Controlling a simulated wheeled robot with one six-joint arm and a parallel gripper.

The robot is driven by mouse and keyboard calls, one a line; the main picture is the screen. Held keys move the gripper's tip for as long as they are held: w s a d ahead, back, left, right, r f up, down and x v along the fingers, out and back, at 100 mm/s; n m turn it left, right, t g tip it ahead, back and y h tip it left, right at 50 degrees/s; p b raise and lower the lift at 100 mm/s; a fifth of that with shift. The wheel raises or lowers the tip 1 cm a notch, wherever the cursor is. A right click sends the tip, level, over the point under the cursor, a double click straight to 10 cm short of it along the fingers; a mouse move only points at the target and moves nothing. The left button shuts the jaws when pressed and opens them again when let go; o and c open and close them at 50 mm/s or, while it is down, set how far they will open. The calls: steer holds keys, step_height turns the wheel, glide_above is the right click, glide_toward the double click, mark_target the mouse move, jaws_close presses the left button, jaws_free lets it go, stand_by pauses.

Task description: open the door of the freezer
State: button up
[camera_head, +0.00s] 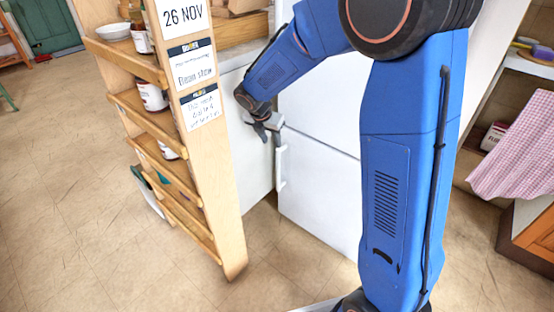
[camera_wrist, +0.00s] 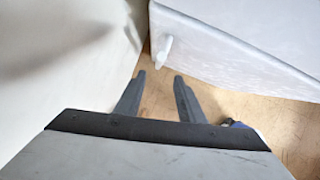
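The white fridge-freezer stands in the middle of the head view, with a seam between its upper door (camera_head: 322,100) and lower door (camera_head: 318,195). A white upright handle (camera_head: 282,166) is at the left edge of the lower door. My gripper (camera_head: 268,128) is near that edge, just above the handle, partly hidden by its own wrist. In the wrist view my gripper (camera_wrist: 160,76) has its two grey fingers apart with bare floor between them. A white handle end (camera_wrist: 164,51) shows just beyond the fingertips on a white panel (camera_wrist: 225,50). I see no contact with it.
A wooden shelf rack (camera_head: 210,140) with jars and notes stands close on the left. A pale surface (camera_wrist: 60,60) lies close left of my fingers in the wrist view. A checked cloth (camera_head: 515,150) hangs at right. Tiled floor (camera_head: 70,200) is open at left.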

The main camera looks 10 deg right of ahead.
mark_target(277, 156)
steer(key=x, duration=1.5)
steer(key=shift+d+f, duration=0.1)
steer(key=shift+f, duration=0.15)
jaws_close()
